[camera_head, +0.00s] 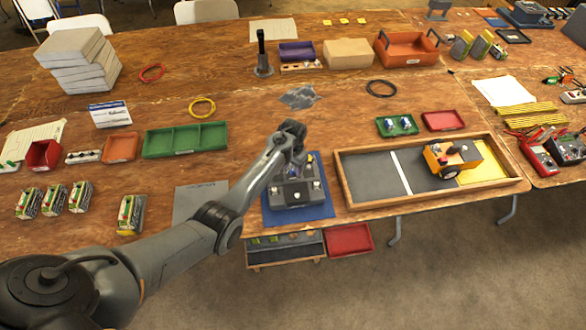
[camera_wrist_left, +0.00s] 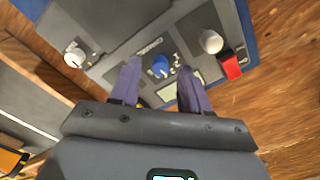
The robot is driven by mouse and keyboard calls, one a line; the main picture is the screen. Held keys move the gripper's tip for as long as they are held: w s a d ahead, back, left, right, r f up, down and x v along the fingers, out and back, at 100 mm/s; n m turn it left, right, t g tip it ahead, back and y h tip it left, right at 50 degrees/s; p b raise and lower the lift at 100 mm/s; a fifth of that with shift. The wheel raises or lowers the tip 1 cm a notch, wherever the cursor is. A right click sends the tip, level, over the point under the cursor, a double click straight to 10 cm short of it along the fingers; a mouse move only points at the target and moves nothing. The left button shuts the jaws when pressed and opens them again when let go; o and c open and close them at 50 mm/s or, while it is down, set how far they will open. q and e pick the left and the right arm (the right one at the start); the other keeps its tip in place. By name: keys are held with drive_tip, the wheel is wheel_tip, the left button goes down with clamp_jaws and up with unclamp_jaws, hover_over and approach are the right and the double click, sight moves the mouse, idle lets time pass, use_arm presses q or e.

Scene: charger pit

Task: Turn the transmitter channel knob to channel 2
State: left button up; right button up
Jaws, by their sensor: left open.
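The grey transmitter (camera_head: 318,195) lies on a blue mat (camera_head: 325,211) near the table's front edge, partly covered by my left arm. In the left wrist view its panel holds a blue knob (camera_wrist_left: 160,67), with a white stick (camera_wrist_left: 75,55) on one side and a white stick (camera_wrist_left: 210,41) on the other. A red switch (camera_wrist_left: 230,66) is beside the latter. Small marks surround the blue knob, but its pointed channel is unreadable. My left gripper (camera_wrist_left: 161,68) is open, its purple fingers on either side of the blue knob. I cannot tell if they touch it. My right gripper is out of view.
A framed tray (camera_head: 372,204) with an orange vehicle (camera_head: 452,157) stands to the right. A green tray (camera_head: 187,141) and grey sheet (camera_head: 200,203) are at left. Small green (camera_head: 398,125) and red (camera_head: 443,120) trays lie behind the framed tray. Open wood lies behind the transmitter.

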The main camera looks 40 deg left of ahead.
use_arm(q)
drive_tip(key=shift+f, duration=0.4)
clamp_jaws()
drive_tip(key=shift+r+n+p, duration=0.1)
drive_tip(key=shift+n+p, duration=0.95)
drive_tip(key=shift+n, duration=0.25)
drive_tip(key=shift+n+p, duration=0.6)
drive_tip(key=shift+n, duration=0.9)
